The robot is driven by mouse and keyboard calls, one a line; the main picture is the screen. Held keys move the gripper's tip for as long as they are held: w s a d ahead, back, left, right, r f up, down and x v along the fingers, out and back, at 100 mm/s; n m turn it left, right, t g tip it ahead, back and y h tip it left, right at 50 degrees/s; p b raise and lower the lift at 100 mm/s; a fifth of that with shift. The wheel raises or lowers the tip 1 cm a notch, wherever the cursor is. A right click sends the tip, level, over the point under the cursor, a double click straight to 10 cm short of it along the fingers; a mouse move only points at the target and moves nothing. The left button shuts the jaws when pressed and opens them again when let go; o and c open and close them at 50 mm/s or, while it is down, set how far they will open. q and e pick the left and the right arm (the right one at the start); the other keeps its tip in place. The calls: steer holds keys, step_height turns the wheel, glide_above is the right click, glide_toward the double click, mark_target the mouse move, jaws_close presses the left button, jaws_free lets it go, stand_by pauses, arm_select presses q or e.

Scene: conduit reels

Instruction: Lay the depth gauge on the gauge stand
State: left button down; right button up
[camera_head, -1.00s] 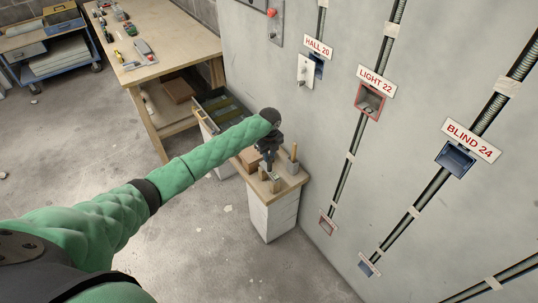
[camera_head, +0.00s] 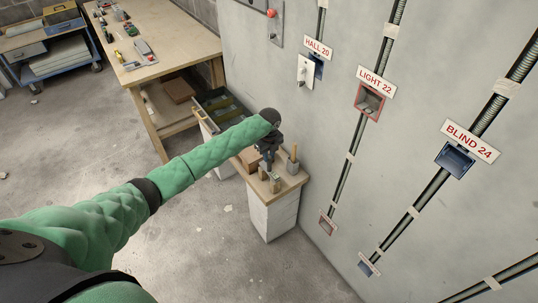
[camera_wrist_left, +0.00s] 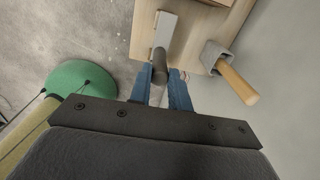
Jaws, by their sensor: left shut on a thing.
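My left gripper (camera_head: 265,167) reaches down over the small pedestal by the wall. In the left wrist view its blue fingers (camera_wrist_left: 160,92) are shut on a dark grey, round-ended piece (camera_wrist_left: 160,66), which I take to be part of the depth gauge. A pale flat bar (camera_wrist_left: 164,30) lies just beyond it; I cannot tell whether it belongs to the gauge. Small wooden blocks (camera_head: 275,185), apparently the gauge stand, are on the pedestal top close to the fingertips. The gripper hides part of them, and contact is unclear. My right gripper is not in view.
A grey holder with a wooden-handled tool (camera_head: 293,156) stands right of the gripper and shows in the wrist view (camera_wrist_left: 236,84). The wall with conduits and boxes is close on the right. An open drawer (camera_head: 222,106) and workbench (camera_head: 150,62) are behind.

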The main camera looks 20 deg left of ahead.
arm_select(q)
steer(key=shift+f, duration=0.1)
stand_by(0.7)
steer(key=shift+f, duration=0.3)
steer(key=shift+f, duration=0.25)
stand_by(0.4)
steer(key=c, duration=1.3)
jaws_free()
steer(key=shift+c, duration=0.2)
steer(key=shift+o, duration=0.5)
